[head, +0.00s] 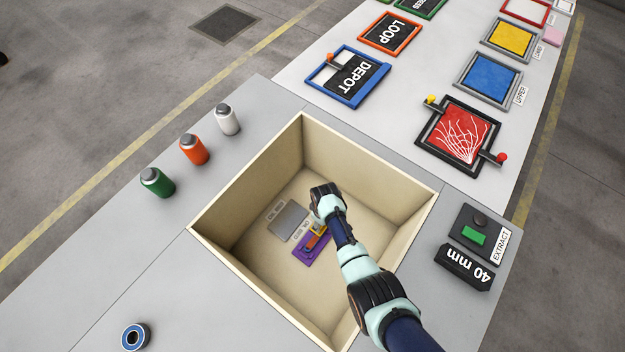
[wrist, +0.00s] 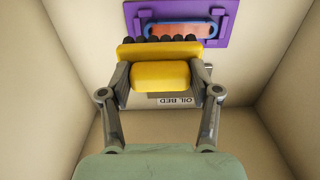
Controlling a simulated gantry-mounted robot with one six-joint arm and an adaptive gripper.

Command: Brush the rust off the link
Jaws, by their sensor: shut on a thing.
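My gripper (head: 319,223) reaches down into the cream-walled box. In the wrist view, my gripper (wrist: 160,77) is shut on a yellow brush (wrist: 160,52) with a row of black bristles. The link (wrist: 182,31), orange-brown with a blue edge, lies in a purple holder (wrist: 229,20) just beyond the bristles. The bristles overlap the link's near edge in this view; I cannot tell whether they touch it. In the head view, the purple holder (head: 307,259) sits on the box floor, with the link partly hidden near my gripper.
The box's walls (head: 225,235) rise close around my arm. A grey plate (head: 285,219) lies beside the holder. Green (head: 157,182), orange (head: 194,150) and white (head: 227,121) canisters stand left of the box. A control panel (head: 478,235) with a green button is on the right.

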